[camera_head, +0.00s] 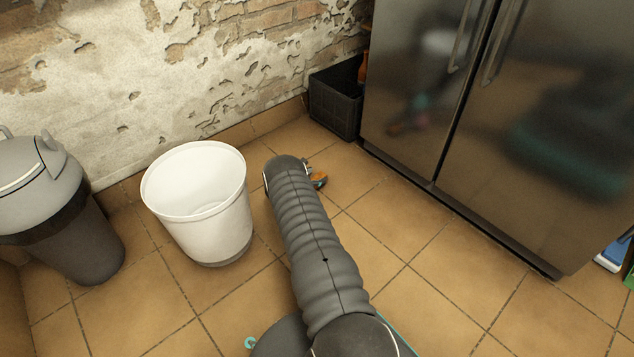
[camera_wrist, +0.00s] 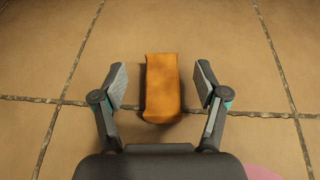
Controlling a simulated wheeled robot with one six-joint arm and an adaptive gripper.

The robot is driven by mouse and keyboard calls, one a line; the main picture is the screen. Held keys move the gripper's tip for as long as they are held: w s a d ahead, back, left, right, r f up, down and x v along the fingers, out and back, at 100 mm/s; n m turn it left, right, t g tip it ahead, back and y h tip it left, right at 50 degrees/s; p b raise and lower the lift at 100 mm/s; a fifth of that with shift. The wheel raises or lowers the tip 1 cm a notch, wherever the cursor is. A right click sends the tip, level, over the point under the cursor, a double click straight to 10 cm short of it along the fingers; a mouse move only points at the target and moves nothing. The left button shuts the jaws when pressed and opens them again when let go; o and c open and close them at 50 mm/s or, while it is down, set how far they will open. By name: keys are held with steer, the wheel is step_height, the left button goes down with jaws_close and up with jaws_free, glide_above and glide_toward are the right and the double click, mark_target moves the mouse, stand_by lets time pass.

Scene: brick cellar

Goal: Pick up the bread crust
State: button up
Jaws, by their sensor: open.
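The bread crust (camera_wrist: 161,88) is an orange-brown block lying on the tiled floor in the wrist view. My gripper (camera_wrist: 160,84) is open, with one finger to the left of the crust and one to the right. A gap shows between each finger and the crust. In the head view a small part of the crust (camera_head: 319,180) shows beside the end of my arm. The arm hides most of the gripper there.
A white bucket (camera_head: 210,225) stands on the floor left of my arm. A grey lidded bin (camera_head: 85,245) is at the far left. A black crate (camera_head: 337,100) sits by the wall, beside a steel fridge (camera_head: 420,90). The tiles right of my arm are clear.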

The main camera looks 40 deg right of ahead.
mark_target(320, 176)
steer(key=x, duration=0.4)
steer(key=shift+s+f+b, duration=0.25)
steer(key=shift+f+b, duration=0.05)
steer(key=shift+b, duration=0.05)
steer(key=shift+a+f, duration=0.1)
steer(key=c, duration=1)
